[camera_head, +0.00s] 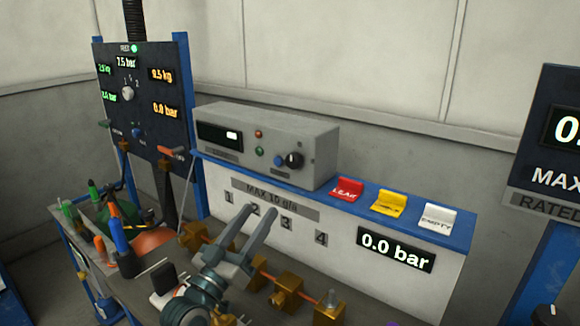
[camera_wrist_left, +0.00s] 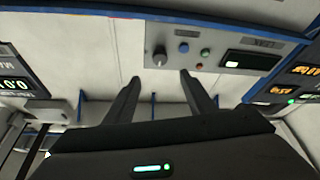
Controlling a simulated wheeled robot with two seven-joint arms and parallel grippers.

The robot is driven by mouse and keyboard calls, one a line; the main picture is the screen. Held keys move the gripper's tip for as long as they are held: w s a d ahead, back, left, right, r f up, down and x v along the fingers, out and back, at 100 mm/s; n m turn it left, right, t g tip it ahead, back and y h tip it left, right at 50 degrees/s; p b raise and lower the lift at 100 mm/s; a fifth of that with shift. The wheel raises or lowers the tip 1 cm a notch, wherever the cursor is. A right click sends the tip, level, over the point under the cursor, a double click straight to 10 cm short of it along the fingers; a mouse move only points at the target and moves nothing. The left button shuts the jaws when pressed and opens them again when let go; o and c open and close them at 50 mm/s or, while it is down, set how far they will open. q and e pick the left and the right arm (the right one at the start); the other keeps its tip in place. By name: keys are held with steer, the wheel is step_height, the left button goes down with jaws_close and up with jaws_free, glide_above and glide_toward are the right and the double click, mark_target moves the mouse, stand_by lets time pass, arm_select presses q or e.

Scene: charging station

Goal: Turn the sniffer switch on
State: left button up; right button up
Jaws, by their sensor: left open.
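The grey sniffer box (camera_head: 265,142) stands on the blue-edged shelf, with a dark display (camera_head: 220,136), red and green buttons, a blue button (camera_head: 279,161) and a black knob (camera_head: 294,160) on its front. No label that I can read marks which control is the switch. My left gripper (camera_head: 259,209) is open and empty, its fingers pointing up toward the box from below and in front. In the left wrist view, where the scene is upside down, the knob (camera_wrist_left: 159,57) shows just beyond the open fingertips (camera_wrist_left: 160,76), roughly between them. Contact cannot be told. My right gripper is not visible.
Brass valves (camera_head: 283,291) on a copper pipe lie below the shelf, close to my left gripper. Red (camera_head: 347,189), yellow (camera_head: 389,202) and white (camera_head: 437,218) tags stand on the shelf's right part. A dark gauge panel (camera_head: 145,95) rises at left, with tools below it.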

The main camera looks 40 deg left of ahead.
mark_target(291, 165)
arm_select(q)
steer(key=p+x, duration=0.6)
steer(key=x, duration=1)
steer(key=shift+w+a, duration=0.15)
steer(key=shift+w, duration=0.05)
steer(key=c, duration=1)
